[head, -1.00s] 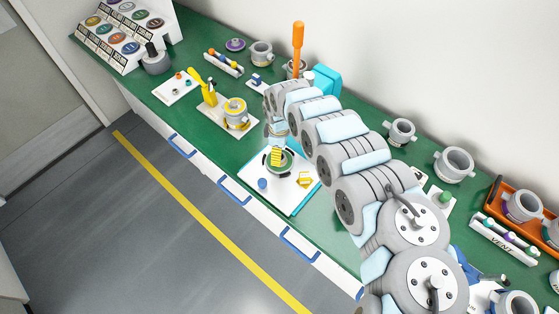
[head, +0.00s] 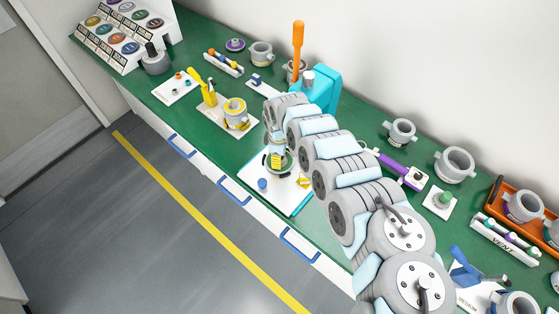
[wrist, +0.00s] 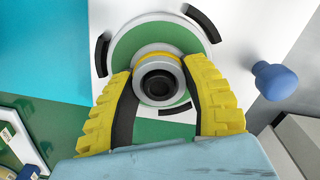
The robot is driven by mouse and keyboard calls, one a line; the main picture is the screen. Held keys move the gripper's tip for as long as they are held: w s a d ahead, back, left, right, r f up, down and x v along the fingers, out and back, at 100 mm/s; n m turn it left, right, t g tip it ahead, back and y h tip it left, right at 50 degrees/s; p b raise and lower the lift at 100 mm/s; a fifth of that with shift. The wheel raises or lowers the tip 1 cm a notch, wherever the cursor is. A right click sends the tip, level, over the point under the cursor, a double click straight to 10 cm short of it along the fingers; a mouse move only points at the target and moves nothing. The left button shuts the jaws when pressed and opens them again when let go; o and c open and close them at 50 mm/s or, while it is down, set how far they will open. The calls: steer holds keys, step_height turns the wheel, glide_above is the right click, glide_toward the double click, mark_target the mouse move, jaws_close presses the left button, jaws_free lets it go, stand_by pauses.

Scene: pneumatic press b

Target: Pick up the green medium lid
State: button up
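The green lid (wrist: 128,45) lies flat on a white board (wrist: 225,20) in the wrist view. It is a green disc with a pale rim, and a grey knob (wrist: 160,84) with a yellow band rises at its centre. Black curved pieces stand around its edge. My gripper (wrist: 160,80) has its yellow ribbed fingers on either side of the knob, with narrow gaps seeming to remain. In the head view my gripper (head: 277,161) is low over the lid, pointing down, and hides part of it.
A blue knob (wrist: 275,80) stands beside the lid on the board. A yellow-ringed pot (head: 235,110) stands left of the board. A teal press (head: 322,90) stands behind my arm. The bench's front edge is close.

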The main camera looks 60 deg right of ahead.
steer(key=c, duration=0.4)
steer(key=shift+r, duration=0.4)
steer(key=r, duration=0.2)
steer(key=r+p, duration=0.1)
steer(key=shift+s+a+r, duration=0.15)
steer(key=shift+s+r, duration=0.1)
steer(key=shift+r, duration=0.05)
steer(key=s+a+r+p, duration=0.1)
steer(key=r, duration=0.1)
steer(key=s+a+r+p, duration=0.3)
steer(key=s+r, duration=0.1)
steer(key=shift+s+a+r, duration=0.1)
steer(key=shift+s+a, duration=0.15)
steer(key=shift+a, duration=0.05)
steer(key=s+a+p, duration=0.1)
steer(key=p, duration=0.2)
steer(key=s+a+r+p, duration=0.1)
steer(key=s+p, duration=0.1)
steer(key=p, duration=0.2)
steer(key=s+a+r+p, duration=0.1)
steer(key=a+p, duration=0.1)
steer(key=p, duration=0.1)
steer(key=shift+s+a+r+p, duration=0.1)
steer(key=shift+s+r+p, duration=0.15)
steer(key=shift+p, duration=0.1)
